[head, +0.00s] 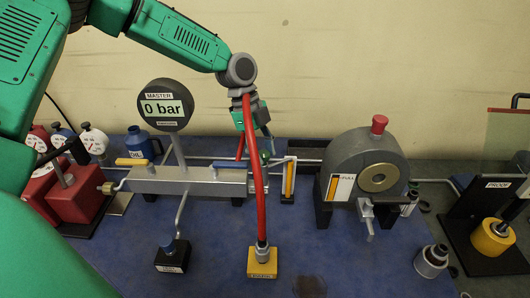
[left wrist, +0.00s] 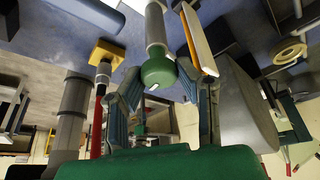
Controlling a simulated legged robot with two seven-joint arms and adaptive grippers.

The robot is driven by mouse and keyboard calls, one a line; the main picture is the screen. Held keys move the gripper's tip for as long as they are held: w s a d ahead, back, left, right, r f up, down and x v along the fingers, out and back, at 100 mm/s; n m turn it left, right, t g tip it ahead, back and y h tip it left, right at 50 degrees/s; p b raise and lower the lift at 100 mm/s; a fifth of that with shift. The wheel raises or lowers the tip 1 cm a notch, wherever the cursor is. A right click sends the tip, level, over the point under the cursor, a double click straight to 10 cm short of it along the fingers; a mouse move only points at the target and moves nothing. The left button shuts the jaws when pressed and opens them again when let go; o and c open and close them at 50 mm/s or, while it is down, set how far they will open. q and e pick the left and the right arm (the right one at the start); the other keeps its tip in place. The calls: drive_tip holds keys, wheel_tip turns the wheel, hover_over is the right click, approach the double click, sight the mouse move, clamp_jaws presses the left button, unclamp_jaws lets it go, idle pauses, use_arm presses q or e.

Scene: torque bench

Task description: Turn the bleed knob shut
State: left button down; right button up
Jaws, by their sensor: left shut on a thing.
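The bleed knob is a round green knob (left wrist: 160,72) on a grey stem. In the head view the green knob (head: 265,157) shows only in small part, at the right end of the grey manifold (head: 185,183), behind the red hose. My left gripper (head: 257,147) reaches down over it from above and is partly hidden by the hose. In the left wrist view my left gripper (left wrist: 160,92) has one finger on each side of the knob and is shut on it. How far the knob is turned cannot be told. My right gripper is not in view.
A red hose (head: 254,170) runs close in front of my left gripper to a yellow block (head: 262,262). A gauge (head: 165,105) reading 0 bar stands left. A grey round housing (head: 345,155) with a red cap stands right.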

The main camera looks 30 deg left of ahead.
use_arm(q)
drive_tip(key=shift+w+r+m, duration=0.15)
drive_tip(key=shift+w+m, duration=0.1)
drive_tip(key=shift+m, duration=0.35)
drive_tip(key=shift+r, duration=0.1)
drive_tip(key=c, duration=1.2)
unclamp_jaws()
drive_tip(key=shift+a, duration=0.2)
drive_tip(key=shift+f+g, duration=0.2)
drive_tip(key=shift+g, duration=0.1)
drive_tip(key=v, duration=1.2)
drive_tip(key=shift+a, duration=0.15)
drive_tip(key=shift+f, duration=0.1)
